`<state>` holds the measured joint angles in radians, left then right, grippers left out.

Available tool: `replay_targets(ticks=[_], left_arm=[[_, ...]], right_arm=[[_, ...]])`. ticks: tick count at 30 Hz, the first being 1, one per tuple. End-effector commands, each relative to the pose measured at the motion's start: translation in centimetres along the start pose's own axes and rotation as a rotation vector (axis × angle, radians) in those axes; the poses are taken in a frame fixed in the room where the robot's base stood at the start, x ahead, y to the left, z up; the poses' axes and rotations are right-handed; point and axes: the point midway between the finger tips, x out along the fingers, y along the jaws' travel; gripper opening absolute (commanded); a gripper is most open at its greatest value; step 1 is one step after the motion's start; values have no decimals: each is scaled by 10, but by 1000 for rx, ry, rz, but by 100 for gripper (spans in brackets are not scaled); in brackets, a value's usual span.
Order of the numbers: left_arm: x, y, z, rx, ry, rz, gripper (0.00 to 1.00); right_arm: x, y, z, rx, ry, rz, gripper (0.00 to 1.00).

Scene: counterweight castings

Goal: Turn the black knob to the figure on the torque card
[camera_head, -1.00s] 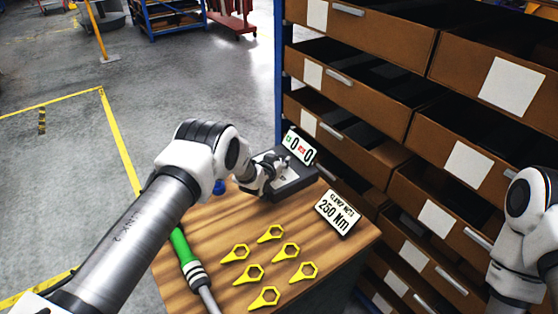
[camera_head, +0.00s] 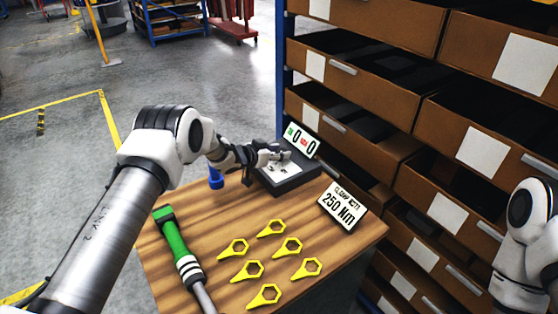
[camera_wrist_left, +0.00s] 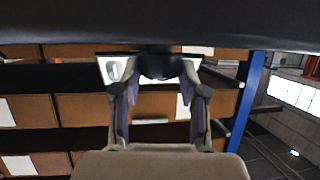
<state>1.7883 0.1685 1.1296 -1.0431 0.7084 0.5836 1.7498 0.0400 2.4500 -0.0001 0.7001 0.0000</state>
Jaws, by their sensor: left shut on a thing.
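The torque card (camera_head: 342,206) stands at the right of the wooden bench top and reads 250 Nm. A dark box (camera_head: 292,181) with a pale top stands at the bench's far edge. My left gripper (camera_head: 276,155) reaches in level over this box. In the left wrist view, its two fingers close on a dark rounded thing (camera_wrist_left: 160,66), which looks like the black knob. Fingers and wrist hide most of the knob, and no scale or setting on it can be read. My right arm shows at the right edge, with its gripper out of view.
A display (camera_head: 301,139) on the box reads 0 and 0. A green-handled tool (camera_head: 174,237) lies at the bench's left. Several yellow ring tags (camera_head: 287,247) lie in front. A blue piece (camera_head: 215,179) stands by my left wrist. Drawers (camera_head: 400,171) rise close behind.

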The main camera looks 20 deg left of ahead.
Motion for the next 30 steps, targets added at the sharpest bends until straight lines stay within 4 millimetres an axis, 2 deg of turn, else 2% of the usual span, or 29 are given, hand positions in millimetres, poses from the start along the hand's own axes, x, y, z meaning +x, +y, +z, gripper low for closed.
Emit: replay_targets(ticks=[1, 9, 28, 29, 30], left_arm=[[2, -1, 7, 15, -2, 30, 8], [2, -2, 5, 73, -4, 174, 8], [1, -1, 3, 97, -6, 237, 8], [1, 0, 3, 97, -6, 237, 49], [1, 0, 3, 97, -6, 237, 64]], right_arm=[[11, 0, 0, 0, 0, 0, 40], [27, 0, 0, 0, 0, 0, 40], [32, 0, 0, 0, 0, 0, 40], [32, 0, 0, 0, 0, 0, 40], [32, 0, 0, 0, 0, 0, 40]])
